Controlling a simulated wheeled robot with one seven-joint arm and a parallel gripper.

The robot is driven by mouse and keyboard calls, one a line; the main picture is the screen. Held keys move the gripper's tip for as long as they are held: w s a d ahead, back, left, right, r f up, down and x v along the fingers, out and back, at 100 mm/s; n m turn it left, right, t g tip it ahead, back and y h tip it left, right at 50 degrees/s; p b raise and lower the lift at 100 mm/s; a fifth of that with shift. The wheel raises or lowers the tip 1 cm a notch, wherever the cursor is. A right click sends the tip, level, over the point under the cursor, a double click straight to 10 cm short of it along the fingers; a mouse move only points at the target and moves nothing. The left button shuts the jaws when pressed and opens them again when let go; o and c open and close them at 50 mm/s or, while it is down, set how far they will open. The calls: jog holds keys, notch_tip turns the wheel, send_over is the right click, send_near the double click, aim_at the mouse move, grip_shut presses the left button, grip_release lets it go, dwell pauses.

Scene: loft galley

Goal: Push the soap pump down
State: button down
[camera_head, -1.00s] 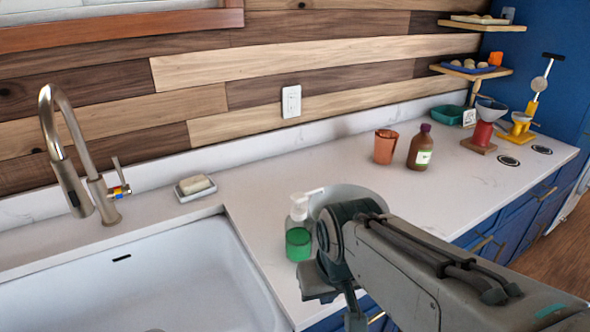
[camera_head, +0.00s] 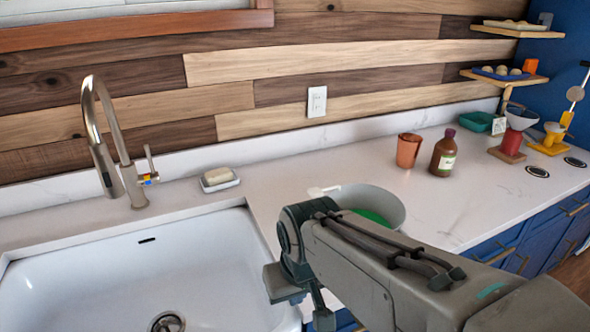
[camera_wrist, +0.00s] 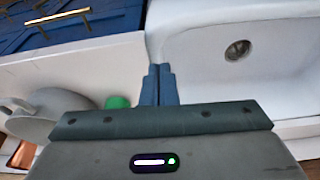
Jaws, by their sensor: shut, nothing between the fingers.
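The soap pump is mostly hidden behind my arm in the head view; only its white nozzle (camera_head: 322,191) shows, in front of the grey bowl. In the wrist view a green patch (camera_wrist: 118,102), apparently the soap bottle, shows past the gripper's edge, left of the fingers. My gripper (camera_wrist: 158,70) is shut and empty, its two blue-grey fingers together over the strip between counter and sink. The fingers appear apart from the pump. Whether the pump head is pressed cannot be seen.
The grey bowl (camera_head: 392,204) has something green inside. The copper cup (camera_head: 408,151) and brown bottle (camera_head: 443,154) stand behind it. The white sink (camera_head: 90,270), faucet (camera_head: 130,180) and soap dish (camera_head: 219,180) are at left.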

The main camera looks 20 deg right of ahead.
jog(key=w+d+r, duration=0.4)
jog(key=d+r, duration=0.1)
jog(key=r, duration=0.2)
jog(key=w+d+r+t, duration=0.1)
jog(key=w+d+r, duration=0.4)
jog(key=r, duration=0.3)
jog(key=w+d+r+p, duration=0.1)
jog(key=w+d+r, duration=0.3)
jog(key=r, duration=0.4)
jog(key=shift+w+d+r+n, duration=0.15)
jog(key=shift+d+n, duration=0.15)
jog(key=shift+d, duration=0.1)
send_near(325, 190)
jog(key=w+x, duration=0.1)
jog(key=x, duration=0.4)
jog(key=shift+a+f+p, duration=0.1)
jog(key=shift+f+p, duration=0.2)
jog(key=shift+f, duration=0.2)
jog(key=shift+s, duration=0.1)
